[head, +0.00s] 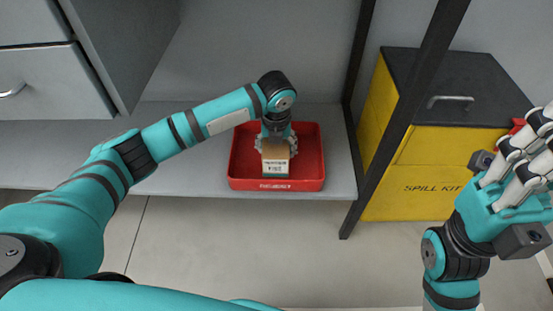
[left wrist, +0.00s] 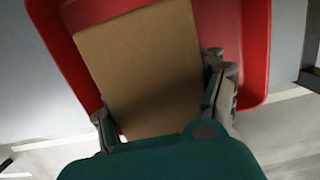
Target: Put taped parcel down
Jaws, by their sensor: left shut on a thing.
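The taped parcel (head: 276,151) is a small brown box with a white printed label on its front. My left gripper (head: 275,143) is shut on it, with a finger on each side, inside the outline of a red tray (head: 308,183). In the left wrist view the parcel (left wrist: 140,65) fills the space between the fingers of the left gripper (left wrist: 165,100), with the red tray (left wrist: 257,45) behind it. I cannot tell whether the parcel touches the tray floor. My right gripper (head: 520,175) is raised at the right, away from the parcel, its fingers pointing up.
The tray stands on a grey shelf (head: 190,165) near its front edge. A dark upright post (head: 400,110) stands right of the tray. A yellow spill kit box (head: 430,165) with a dark lid stands beyond it. Grey drawers (head: 45,85) are at the left.

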